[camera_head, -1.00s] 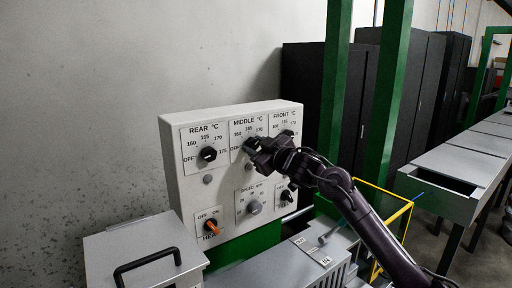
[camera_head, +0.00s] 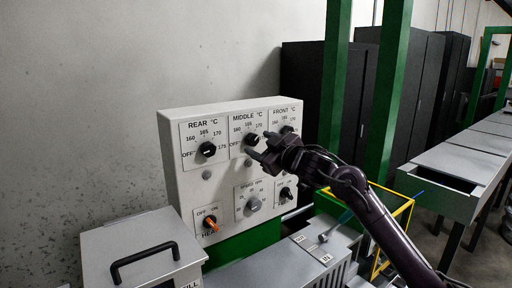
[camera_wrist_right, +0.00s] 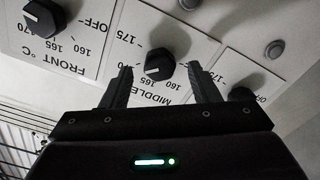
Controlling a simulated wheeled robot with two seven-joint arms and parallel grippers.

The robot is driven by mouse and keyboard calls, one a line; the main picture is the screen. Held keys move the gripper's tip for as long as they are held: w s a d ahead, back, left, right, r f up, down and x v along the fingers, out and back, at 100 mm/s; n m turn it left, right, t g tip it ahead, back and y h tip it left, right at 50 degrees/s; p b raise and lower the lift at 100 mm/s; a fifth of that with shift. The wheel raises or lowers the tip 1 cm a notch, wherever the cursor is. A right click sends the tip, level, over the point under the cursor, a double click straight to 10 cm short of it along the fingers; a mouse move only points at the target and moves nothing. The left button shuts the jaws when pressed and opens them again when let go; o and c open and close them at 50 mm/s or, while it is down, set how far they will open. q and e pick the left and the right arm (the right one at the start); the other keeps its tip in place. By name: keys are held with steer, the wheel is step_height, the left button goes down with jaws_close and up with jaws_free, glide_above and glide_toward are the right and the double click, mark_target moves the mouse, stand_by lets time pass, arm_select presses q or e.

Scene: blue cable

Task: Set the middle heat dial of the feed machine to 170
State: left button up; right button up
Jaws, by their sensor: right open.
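The feed machine's panel (camera_head: 222,175) is light grey, with rear, middle and front heat dials along its top. The middle heat dial (camera_head: 251,139) is a black knob; it also shows in the right wrist view (camera_wrist_right: 160,63), where the panel appears upside down. Its white mark lies on the side facing the 165 and 170 labels; the exact setting is hard to tell. My right gripper (camera_head: 257,144) is open and empty in front of this dial. In the right wrist view its fingertips (camera_wrist_right: 160,70) appear on either side of the knob, apart from it. My left gripper is out of view.
The rear dial (camera_head: 207,150) is to the left and the front dial (camera_head: 286,130) to the right, close by. Below are a speed knob (camera_head: 253,205) and an orange heat switch (camera_head: 212,224). A grey box with a black handle (camera_head: 146,258) stands at lower left.

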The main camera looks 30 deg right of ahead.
steer(key=s, duration=0.1)
steer(key=s+b, duration=0.1)
steer(key=s, duration=0.3)
steer(key=shift+d+b, duration=0.3)
steer(key=shift+d, duration=0.05)
